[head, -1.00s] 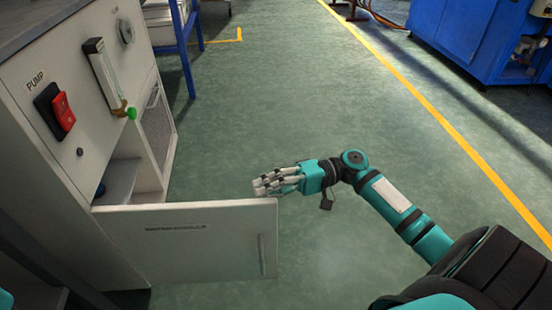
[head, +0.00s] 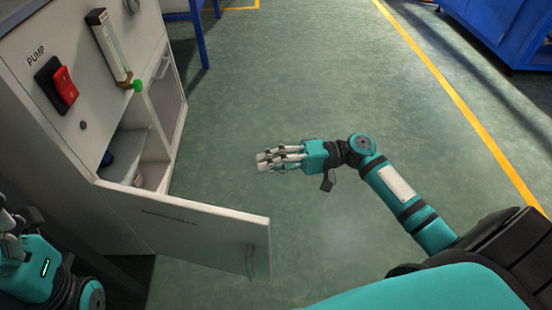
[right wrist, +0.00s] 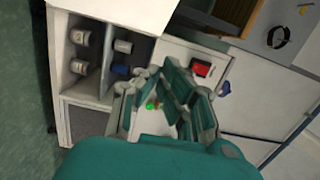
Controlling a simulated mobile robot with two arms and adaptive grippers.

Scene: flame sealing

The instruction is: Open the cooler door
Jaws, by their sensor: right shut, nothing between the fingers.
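The cooler door (head: 185,232) is a white panel low on the white cabinet. In the head view it stands wide open, swung out over the floor, with a vertical handle (head: 250,262) near its free edge. The opening shows a shelf and part of a compartment. My right gripper (head: 262,160) is shut and empty above the floor, beyond the door's free edge and apart from it. Its fingers also show in the right wrist view (right wrist: 165,100). My left gripper (head: 8,232) is partly cut off at the left edge; its fingertips are unclear.
The cabinet front (head: 60,45) carries a red pump switch (head: 65,87) and a flow tube with a green knob (head: 137,85). In the right wrist view, white containers (right wrist: 80,37) stand in the open compartments. The green floor (head: 330,80) right of the cabinet is clear.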

